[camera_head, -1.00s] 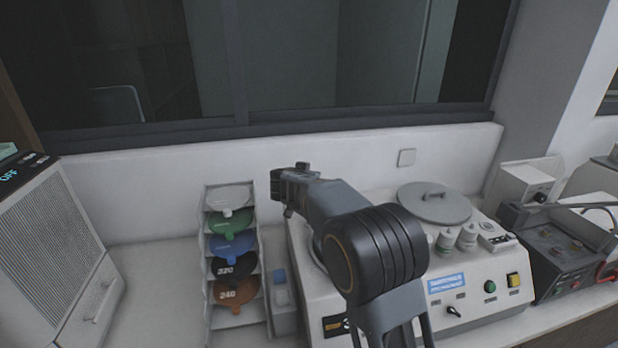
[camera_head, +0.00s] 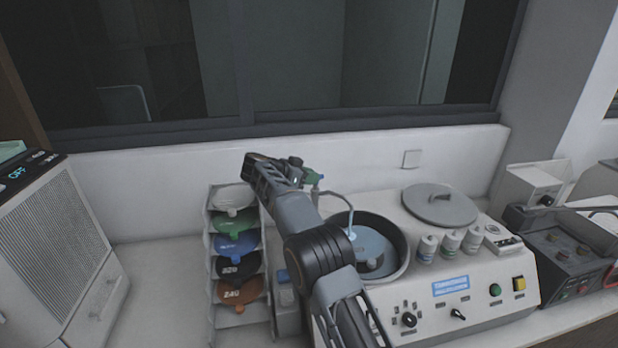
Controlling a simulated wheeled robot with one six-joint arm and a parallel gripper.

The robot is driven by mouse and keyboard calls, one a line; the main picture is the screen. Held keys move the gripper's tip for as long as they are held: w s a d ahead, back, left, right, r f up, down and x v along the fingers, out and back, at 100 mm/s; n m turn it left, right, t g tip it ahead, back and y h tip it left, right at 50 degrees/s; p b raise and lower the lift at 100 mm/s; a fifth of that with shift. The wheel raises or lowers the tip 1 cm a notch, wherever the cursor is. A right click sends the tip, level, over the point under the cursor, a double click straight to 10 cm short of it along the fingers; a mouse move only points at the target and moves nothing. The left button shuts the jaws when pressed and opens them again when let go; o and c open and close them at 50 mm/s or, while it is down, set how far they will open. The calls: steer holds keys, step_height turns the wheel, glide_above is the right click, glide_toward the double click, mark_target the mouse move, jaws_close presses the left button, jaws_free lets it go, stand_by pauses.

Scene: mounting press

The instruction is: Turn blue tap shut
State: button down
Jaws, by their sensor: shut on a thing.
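The grinding machine's thin tap pipe (camera_head: 338,193) rises behind the round bowl and bends down over it. A pale blue streak, which looks like running water, shows at its lower end (camera_head: 352,234). A small blue-green tap handle (camera_head: 316,178) is at the left end of the pipe. My gripper (camera_head: 302,174) reaches to it from the left and is shut on it. The fingers are small and partly hidden by my wrist, so the handle's exact angle cannot be told.
The bowl (camera_head: 401,262) with a grey-blue disc stands below the pipe. Several small bottles (camera_head: 450,243) and a round lid (camera_head: 439,203) are to its right. A rack of coloured discs (camera_head: 212,262) stands close left of my arm. The wall is behind.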

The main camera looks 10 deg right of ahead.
steer(key=shift+m+g, duration=0.3)
steer(key=shift+g, duration=0.1)
steer(key=c, duration=1.2)
jaws_free()
steer(key=shift+d, duration=0.1)
steer(key=shift+v, duration=3.85)
